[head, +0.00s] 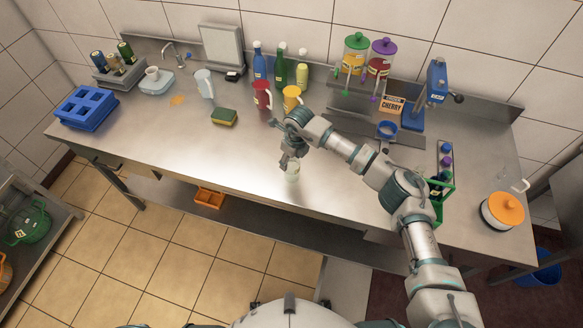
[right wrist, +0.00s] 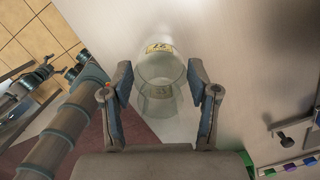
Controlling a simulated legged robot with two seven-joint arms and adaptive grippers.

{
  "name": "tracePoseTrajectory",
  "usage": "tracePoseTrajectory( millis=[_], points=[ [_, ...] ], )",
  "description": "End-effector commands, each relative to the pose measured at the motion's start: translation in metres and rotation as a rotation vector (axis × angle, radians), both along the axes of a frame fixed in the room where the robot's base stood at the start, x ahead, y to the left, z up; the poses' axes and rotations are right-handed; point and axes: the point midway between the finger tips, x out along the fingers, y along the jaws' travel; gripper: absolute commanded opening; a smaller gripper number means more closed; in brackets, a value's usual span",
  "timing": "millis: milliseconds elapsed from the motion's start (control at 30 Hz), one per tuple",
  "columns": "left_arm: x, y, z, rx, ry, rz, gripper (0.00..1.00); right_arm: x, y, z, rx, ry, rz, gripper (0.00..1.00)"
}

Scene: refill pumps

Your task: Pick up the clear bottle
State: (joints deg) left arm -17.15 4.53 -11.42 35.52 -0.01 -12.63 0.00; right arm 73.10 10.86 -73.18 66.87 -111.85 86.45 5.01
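The clear bottle (head: 292,174) stands near the front edge of the steel counter, below my right gripper (head: 291,155). In the right wrist view the clear bottle (right wrist: 161,88) is see-through, with a yellow label near its top. It lies between the two spread fingers of my right gripper (right wrist: 161,78), with a visible gap on each side. The right gripper is open and holds nothing. In the head view the gripper and wrist hide part of the bottle. Left gripper fingers cannot be made out in either view.
A red jug (head: 262,97) and a yellow jug (head: 291,98) stand behind the gripper. A sponge (head: 224,117) lies left of them. A green caddy (head: 441,190) and an orange-lidded pot (head: 503,209) stand at right. The counter left of the bottle is clear.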

Motion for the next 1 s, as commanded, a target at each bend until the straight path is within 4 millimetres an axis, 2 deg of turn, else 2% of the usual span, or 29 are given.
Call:
tracePoseTrajectory(
  millis=[33, 67, 100, 433, 567, 667, 867, 1000],
  points=[
    [0.001, 0.0, 0.0, 0.0, -0.002, 0.0, 0.84, 0.0, 0.0, 0.0, -0.001, 0.001, 0.0, 0.09],
    [0.001, 0.0, 0.0, 0.0, -0.002, 0.0, 0.84, 0.0, 0.0, 0.0, -0.001, 0.001, 0.0, 0.01],
    [0.001, 0.0, 0.0, 0.0, -0.002, 0.0, 0.84, 0.0, 0.0, 0.0, -0.001, -0.001, 0.0, 0.0],
    [0.001, 0.0, -0.002, 0.0, -0.002, 0.0, 0.84, 0.0, 0.0, 0.005, -0.001, -0.002, 0.0, 0.0],
    [0.0, 0.0, -0.005, 0.0, -0.001, 0.0, 0.84, 0.0, 0.0, 0.018, 0.002, -0.003, 0.0, 0.0],
    [-0.001, 0.0, -0.01, 0.0, 0.0, 0.0, 0.84, 0.001, 0.0, 0.036, 0.001, -0.005, 0.001, 0.0],
    [-0.002, 0.001, -0.014, 0.001, 0.002, -0.001, 0.84, -0.042, 0.001, 0.038, 0.0, -0.003, 0.006, 0.0],
    [-0.003, 0.001, -0.02, 0.001, 0.004, -0.001, 0.84, -0.08, 0.001, 0.041, 0.0, -0.001, 0.005, 0.0]
  ],
)
